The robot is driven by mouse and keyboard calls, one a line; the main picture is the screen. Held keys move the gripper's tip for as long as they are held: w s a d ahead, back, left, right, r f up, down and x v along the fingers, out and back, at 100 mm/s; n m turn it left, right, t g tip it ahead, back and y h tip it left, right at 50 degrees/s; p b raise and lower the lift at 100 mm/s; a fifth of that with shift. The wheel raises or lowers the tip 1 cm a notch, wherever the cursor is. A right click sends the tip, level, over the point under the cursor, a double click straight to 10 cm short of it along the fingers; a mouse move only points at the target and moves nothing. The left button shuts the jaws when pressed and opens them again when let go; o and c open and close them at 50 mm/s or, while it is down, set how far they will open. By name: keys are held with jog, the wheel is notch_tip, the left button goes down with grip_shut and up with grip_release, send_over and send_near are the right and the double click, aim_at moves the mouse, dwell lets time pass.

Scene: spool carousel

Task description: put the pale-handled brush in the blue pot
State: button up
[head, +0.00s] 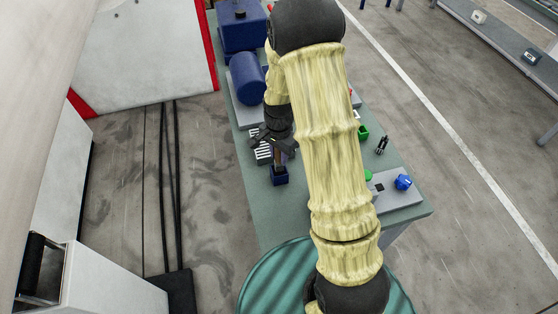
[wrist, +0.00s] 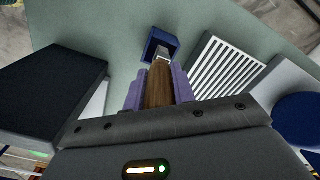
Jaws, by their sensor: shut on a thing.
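My gripper (wrist: 157,92) is shut on a brush (wrist: 158,85) with a brown wooden handle and a light metal ferrule; the handle lies between the two purple fingers. In the head view my gripper (head: 276,142) is over the left edge of the bench, pointing down. The blue pot (head: 279,178) stands on the bench just below it. In the wrist view the blue pot (wrist: 150,45) is straight beyond the fingers, and the brush's far end overlaps its opening. I cannot tell whether that end is inside the pot. The bristles are hidden.
A white slotted grille (wrist: 228,68) lies beside the pot. A blue knob (head: 403,182) and a small black object (head: 382,144) are at the right. My arm hides the bench's middle.

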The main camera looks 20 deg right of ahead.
aim_at(279, 162)
jog(key=shift+f+p, duration=0.6)
jog(key=shift+f, duration=1.5)
jog(key=shift+f, duration=0.15)
jog(key=o, duration=1)
notch_tip(279, 162, up, 12)
jog(key=b, duration=0.3)
jog(key=shift+r, duration=0.2)
